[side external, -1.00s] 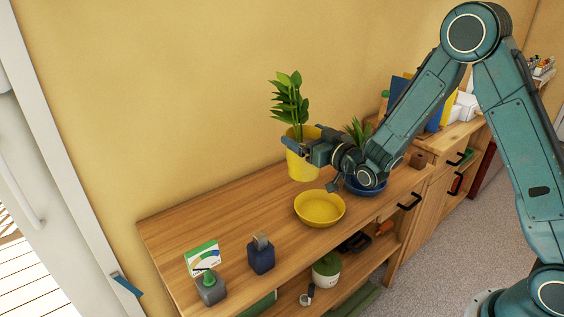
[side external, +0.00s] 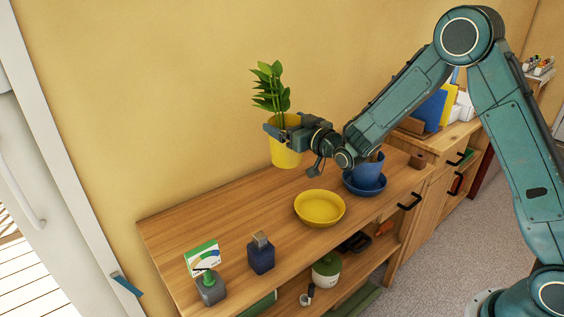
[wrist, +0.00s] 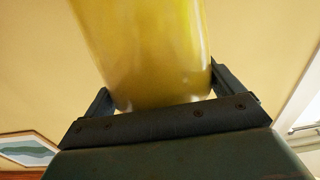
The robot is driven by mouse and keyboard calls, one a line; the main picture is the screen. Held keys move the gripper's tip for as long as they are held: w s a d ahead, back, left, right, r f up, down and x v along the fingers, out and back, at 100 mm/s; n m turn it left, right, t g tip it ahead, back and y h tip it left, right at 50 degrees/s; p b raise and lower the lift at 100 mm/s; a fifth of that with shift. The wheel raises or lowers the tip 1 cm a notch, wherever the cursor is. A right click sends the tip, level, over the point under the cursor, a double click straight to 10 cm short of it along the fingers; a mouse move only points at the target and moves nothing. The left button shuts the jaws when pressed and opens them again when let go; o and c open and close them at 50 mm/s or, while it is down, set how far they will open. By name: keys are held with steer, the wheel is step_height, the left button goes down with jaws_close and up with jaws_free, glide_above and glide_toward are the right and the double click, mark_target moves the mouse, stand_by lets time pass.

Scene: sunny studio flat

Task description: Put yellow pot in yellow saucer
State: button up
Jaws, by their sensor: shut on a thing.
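The yellow pot (side external: 287,152) holds a leafy green plant and is in the air above the back of the wooden cabinet top, roughly upright. My gripper (side external: 283,134) is shut on it near its upper part. In the wrist view the yellow pot (wrist: 150,50) fills the space between the two fingers of my gripper (wrist: 160,92). The yellow saucer (side external: 320,209) lies empty on the cabinet top, below and to the right of the pot, apart from it.
A blue pot (side external: 366,172) stands in a blue saucer (side external: 364,187) right of the yellow saucer, partly behind my arm. A dark blue bottle (side external: 261,254), a grey dispenser (side external: 211,288) and a card (side external: 202,258) stand at the front left. The cabinet top (side external: 225,215) is clear at the back left.

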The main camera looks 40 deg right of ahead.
mark_target(277, 111)
steer(key=shift+w+a+r, duration=0.2)
steer(key=shift+w+r, duration=0.3)
steer(key=shift+w, duration=0.45)
steer(key=shift+w+a+r, duration=0.15)
steer(key=shift+w+r, duration=0.3)
steer(key=shift+w, duration=0.45)
steer(key=shift+w+a+r, duration=0.2)
steer(key=shift+w+r, duration=0.3)
steer(key=shift+w, duration=0.45)
step_height(277, 111, down, 16)
steer(key=shift+f, duration=0.25)
steer(key=shift+f, duration=1.75)
steer(key=shift+f, duration=0.2)
steer(key=o, duration=1.5)
steer(key=shift+s+f, duration=0.1)
steer(key=shift+f, duration=0.1)
steer(key=shift+r, duration=0.15)
